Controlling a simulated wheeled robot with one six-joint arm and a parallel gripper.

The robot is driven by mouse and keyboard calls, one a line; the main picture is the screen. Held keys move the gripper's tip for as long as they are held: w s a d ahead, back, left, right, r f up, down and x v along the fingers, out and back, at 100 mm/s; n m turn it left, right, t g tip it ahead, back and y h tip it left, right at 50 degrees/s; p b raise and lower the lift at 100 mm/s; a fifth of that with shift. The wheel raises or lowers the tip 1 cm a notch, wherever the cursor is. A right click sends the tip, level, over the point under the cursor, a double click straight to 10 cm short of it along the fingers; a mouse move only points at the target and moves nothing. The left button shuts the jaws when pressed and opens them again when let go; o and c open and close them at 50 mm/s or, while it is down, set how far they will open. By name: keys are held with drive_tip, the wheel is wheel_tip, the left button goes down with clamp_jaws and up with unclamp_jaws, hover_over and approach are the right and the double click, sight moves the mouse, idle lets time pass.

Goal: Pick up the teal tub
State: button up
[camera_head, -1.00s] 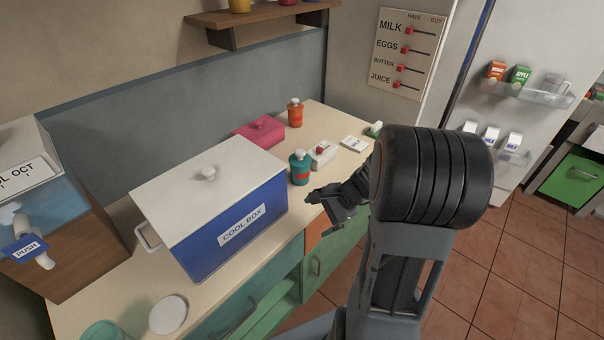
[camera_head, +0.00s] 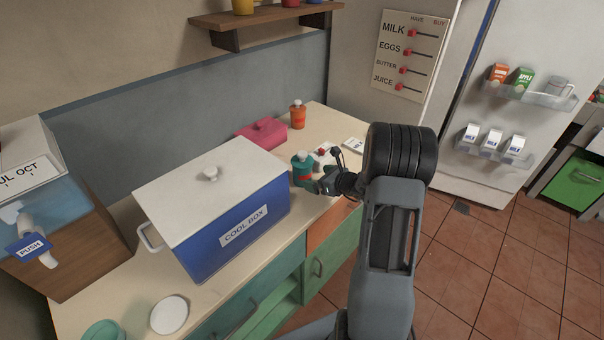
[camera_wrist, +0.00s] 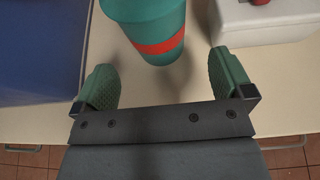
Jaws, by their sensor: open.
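A teal container with a red band and a narrower top (camera_head: 302,171) stands upright on the counter, right of the cool box. In the wrist view its teal body (camera_wrist: 146,25) shows at the top, its upper end cut off by the frame. My gripper (camera_head: 324,186) is at the counter's front edge, close to this container. In the wrist view my gripper (camera_wrist: 166,72) is open and empty, with the container just ahead of the gap between its fingers. Another round teal tub (camera_head: 104,331) shows at the bottom left, partly cut off.
The blue cool box (camera_head: 238,222) stands close left of the teal container. A white box with a red knob (camera_head: 322,155) is close on its right. A pink dish (camera_head: 262,134) and an orange bottle (camera_head: 298,115) stand behind. A white disc (camera_head: 169,315) lies front left.

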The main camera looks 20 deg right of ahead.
sight(310, 176)
drive_tip(key=shift+p+x, duration=0.5)
drive_tip(key=shift+x, duration=2.7)
drive_tip(key=shift+s+a, duration=0.1)
drive_tip(key=shift+a, duration=0.05)
drive_tip(key=shift+c, duration=0.5)
drive_tip(key=c, duration=1.1)
